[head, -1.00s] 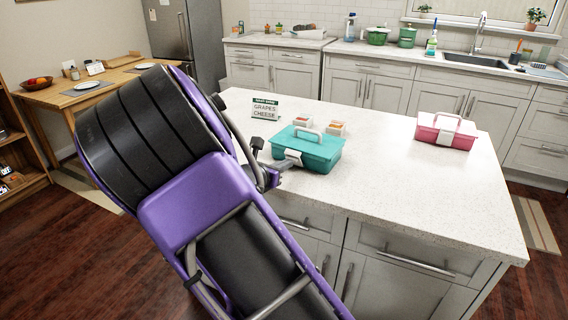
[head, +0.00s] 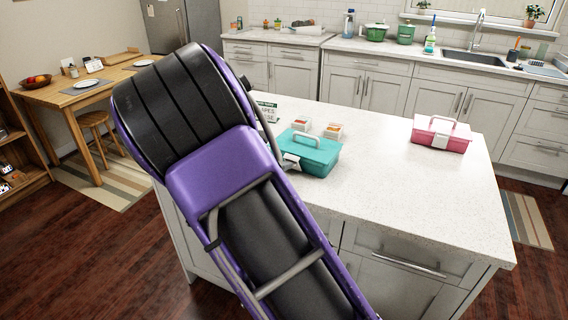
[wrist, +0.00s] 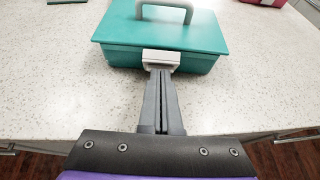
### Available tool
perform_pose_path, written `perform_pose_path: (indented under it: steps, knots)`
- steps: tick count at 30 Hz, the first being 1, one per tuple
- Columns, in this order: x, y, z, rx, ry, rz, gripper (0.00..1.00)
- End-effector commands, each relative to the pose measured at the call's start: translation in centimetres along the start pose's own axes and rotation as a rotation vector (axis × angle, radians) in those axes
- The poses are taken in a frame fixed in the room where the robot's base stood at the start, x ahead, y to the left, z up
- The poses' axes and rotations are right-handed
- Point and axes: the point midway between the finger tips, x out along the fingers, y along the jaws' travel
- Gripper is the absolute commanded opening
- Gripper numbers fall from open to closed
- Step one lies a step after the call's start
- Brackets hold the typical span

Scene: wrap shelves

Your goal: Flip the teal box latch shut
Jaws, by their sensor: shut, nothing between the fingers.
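The teal box (head: 313,158) stands on the island counter with its lid down and its grey handle upright; it also shows in the wrist view (wrist: 120,57). Its pale grey latch (wrist: 161,58) is on the middle of the front face, just under the lid edge, and part of it shows in the head view (head: 291,160). My gripper (wrist: 161,75) is shut and empty, its fingertips at the latch's lower edge. I cannot tell whether they touch it or how far the latch is turned.
A pink box (head: 440,134) with a white latch stands on the right of the counter (head: 420,190). Two small food containers (head: 333,131) and a sign (head: 266,108) are behind the teal box. The counter between the boxes is clear.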

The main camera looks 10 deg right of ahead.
Motion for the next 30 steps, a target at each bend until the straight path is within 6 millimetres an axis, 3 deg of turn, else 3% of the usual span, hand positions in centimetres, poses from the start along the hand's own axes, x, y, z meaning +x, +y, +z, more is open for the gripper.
perform_pose_path:
  steps: [30]
  knots:
    - [0.7,0.0,2.3,0.000,0.036,-0.001,0.00]
